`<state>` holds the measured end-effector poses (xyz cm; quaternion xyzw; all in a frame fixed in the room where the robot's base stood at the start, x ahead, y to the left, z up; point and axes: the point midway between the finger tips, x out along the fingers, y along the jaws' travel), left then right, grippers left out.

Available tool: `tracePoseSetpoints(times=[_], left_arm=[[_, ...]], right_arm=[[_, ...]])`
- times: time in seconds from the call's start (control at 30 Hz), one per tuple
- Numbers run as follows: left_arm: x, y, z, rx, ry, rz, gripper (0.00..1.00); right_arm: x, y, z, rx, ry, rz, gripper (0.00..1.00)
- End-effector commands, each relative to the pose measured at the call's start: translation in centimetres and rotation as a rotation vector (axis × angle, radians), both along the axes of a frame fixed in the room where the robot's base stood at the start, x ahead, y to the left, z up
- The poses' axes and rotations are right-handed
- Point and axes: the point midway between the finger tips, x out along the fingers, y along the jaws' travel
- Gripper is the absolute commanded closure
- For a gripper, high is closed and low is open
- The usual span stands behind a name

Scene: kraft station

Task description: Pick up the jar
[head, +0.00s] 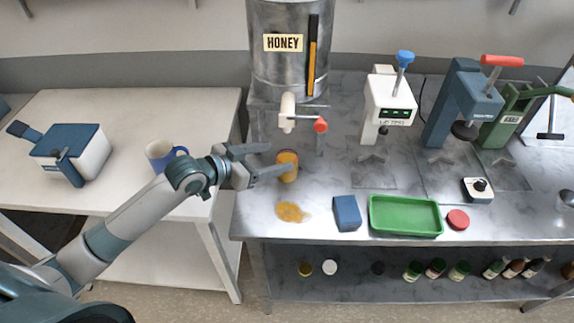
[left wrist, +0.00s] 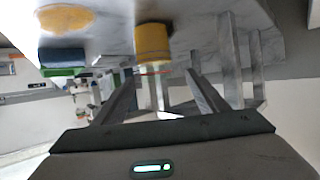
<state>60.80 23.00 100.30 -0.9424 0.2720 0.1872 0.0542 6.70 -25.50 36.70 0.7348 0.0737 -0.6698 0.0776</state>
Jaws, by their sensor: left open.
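The jar (head: 288,167), amber-yellow, stands upright on the metal table below the honey tank's tap. My left gripper (head: 274,160) is open at the jar's left side, its fingers pointing right towards it. One finger overlaps the jar's edge in the head view. In the left wrist view, the jar (left wrist: 153,45) shows upside down, just beyond the space between the open fingertips (left wrist: 160,76). Nothing is held. Contact between fingers and jar cannot be told. My right gripper is out of view.
The honey tank (head: 275,65) and its tap (head: 290,118) stand just behind the jar. A honey puddle (head: 292,212), blue block (head: 346,212), green tray (head: 405,232) and red lid (head: 457,220) lie in front. A blue mug (head: 160,157) stands on the white table. Presses stand right.

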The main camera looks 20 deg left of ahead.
Motion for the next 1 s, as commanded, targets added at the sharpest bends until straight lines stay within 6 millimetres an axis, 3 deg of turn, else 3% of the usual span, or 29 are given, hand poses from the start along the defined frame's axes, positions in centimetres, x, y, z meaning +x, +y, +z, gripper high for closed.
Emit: tracePoseSetpoints(times=[0.4,0.6,1.0], left_arm=[[2.2,-2.4,-0.7,-0.003,0.002,0.001,0.34],[3.6,-3.1,-1.7,0.000,0.000,0.001,0.34],[3.6,-3.2,-1.9,0.000,0.000,0.000,0.34]], right_arm=[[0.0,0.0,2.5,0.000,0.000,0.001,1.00],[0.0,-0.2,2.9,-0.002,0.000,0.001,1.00],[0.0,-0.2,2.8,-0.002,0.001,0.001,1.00]])
